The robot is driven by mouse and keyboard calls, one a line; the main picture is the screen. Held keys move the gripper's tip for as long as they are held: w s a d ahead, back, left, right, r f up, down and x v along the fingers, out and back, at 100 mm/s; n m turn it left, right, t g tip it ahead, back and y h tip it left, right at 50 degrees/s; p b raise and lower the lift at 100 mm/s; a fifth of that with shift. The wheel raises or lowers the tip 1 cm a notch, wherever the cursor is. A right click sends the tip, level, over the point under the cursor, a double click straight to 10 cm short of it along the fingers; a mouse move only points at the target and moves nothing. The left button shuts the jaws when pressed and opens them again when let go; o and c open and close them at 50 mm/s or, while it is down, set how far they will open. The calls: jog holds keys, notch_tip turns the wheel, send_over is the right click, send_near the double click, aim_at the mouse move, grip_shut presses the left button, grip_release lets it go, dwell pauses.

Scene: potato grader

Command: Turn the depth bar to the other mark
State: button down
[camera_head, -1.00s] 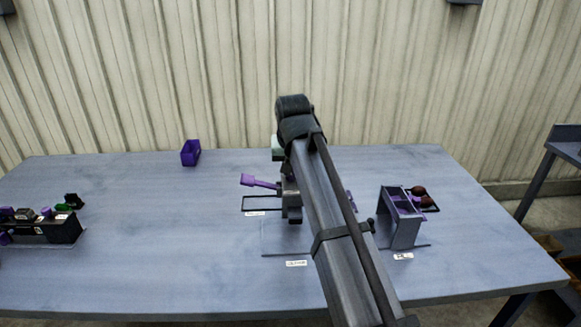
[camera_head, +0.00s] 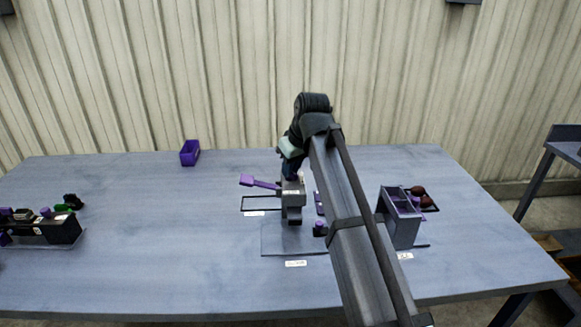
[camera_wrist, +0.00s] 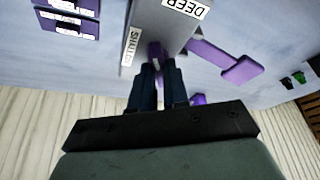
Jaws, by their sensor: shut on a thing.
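A grey block (camera_head: 292,207) stands on a flat plate on the table. In the wrist view the block (camera_wrist: 172,18) carries a SHALLOW label (camera_wrist: 131,46) and a DEEP label (camera_wrist: 186,8). My gripper (camera_wrist: 158,68) is shut on a small purple bar (camera_wrist: 154,50) at the block's edge, near the SHALLOW label. The fingers hide much of this bar. A purple paddle-ended arm (camera_head: 262,183) sticks out left of the block; it also shows in the wrist view (camera_wrist: 238,68). In the head view my gripper (camera_head: 291,172) is behind the block, partly hidden.
A grey stand (camera_head: 402,222) with purple parts and dark red potatoes (camera_head: 418,190) is at the right. A purple bin (camera_head: 190,153) stands at the back left. A black rack (camera_head: 45,232) is at the far left. The left middle of the table is clear.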

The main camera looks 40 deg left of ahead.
jog(key=n, duration=0.2)
jog(key=n+g, duration=0.2)
jog(key=n, duration=0.1)
jog(key=shift+w+n, duration=0.25)
jog(key=shift+n, duration=0.05)
jog(key=n+g, duration=0.1)
jog(key=n, duration=0.2)
jog(key=n+g+h, duration=0.1)
jog(key=n, duration=0.1)
jog(key=shift+a+n, duration=0.1)
jog(key=shift+n, duration=0.3)
jog(key=c, duration=1.1)
grip_release()
jog(key=v, duration=1.4)
jog(key=shift+w+a, duration=0.15)
